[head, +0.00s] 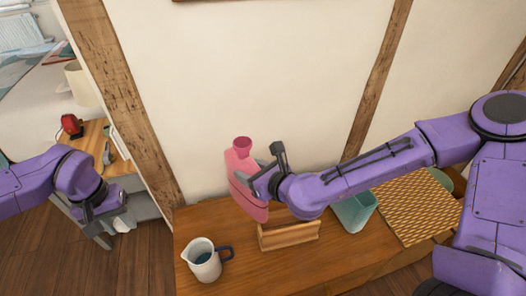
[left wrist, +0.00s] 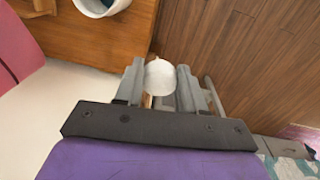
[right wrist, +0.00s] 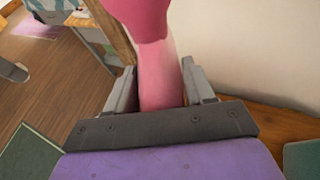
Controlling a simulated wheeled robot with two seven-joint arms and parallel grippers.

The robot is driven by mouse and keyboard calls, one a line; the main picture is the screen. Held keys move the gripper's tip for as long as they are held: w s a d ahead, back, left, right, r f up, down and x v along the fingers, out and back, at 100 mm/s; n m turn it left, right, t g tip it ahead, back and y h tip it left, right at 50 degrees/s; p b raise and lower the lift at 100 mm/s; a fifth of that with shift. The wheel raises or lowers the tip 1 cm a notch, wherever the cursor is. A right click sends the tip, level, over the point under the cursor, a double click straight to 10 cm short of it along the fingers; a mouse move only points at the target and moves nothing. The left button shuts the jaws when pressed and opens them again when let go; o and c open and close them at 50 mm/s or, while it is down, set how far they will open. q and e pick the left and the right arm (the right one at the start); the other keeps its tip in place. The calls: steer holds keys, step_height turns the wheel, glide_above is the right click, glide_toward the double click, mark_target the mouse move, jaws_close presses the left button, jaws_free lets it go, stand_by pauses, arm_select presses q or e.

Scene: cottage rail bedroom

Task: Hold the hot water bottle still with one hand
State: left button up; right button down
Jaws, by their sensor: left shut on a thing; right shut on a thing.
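The pink hot water bottle (head: 243,168) stands upright above the wooden top, against the pale wall side, with its wide neck at the top. My right gripper (head: 262,182) is shut on its body from the right. In the right wrist view the bottle (right wrist: 160,75) sits between both fingers (right wrist: 160,95). My left gripper (head: 112,228) is low at the left, away from the bottle and beyond the table's left edge. It is shut on a small white round thing (left wrist: 163,78), seen end-on in the left wrist view.
A white jug (head: 203,264) with a dark handle and liquid inside stands at the table's front left. A wooden holder (head: 288,236) sits below my right arm. A teal container (head: 355,212) and a woven mat (head: 420,205) lie to the right. A nightstand (head: 118,158) stands behind my left gripper.

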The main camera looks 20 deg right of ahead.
steer(key=s+a+f+n+g+y, duration=0.1)
steer(key=a+f+n+g+y, duration=0.1)
steer(key=a+n+g+y, duration=0.1)
steer(key=s+a+f+n+g+y, duration=0.1)
steer(key=a+f+n+g+y, duration=0.1)
steer(key=a, duration=0.6)
steer(key=n+g+y, duration=0.1)
steer(key=n+y, duration=0.1)
steer(key=n, duration=0.1)
steer(key=shift+s+a+f, duration=0.2)
steer(key=shift+s+a, duration=0.05)
steer(key=shift+s, duration=0.05)
steer(key=shift+f, duration=0.1)
arm_select(q)
steer(key=d+r+n+t+y, duration=0.1)
steer(key=d+r+n+t, duration=0.1)
steer(key=d+r, duration=1.3)
steer(key=d+n, duration=0.1)
steer(key=d, duration=0.3)
steer(key=shift+w+d+r+n, duration=0.2)
steer(key=shift+w+r+n, duration=0.1)
steer(key=shift+r, duration=0.05)
steer(key=shift+f, duration=0.15)
step_height(320, 180, down, 4)
steer(key=shift+r, duration=0.1)
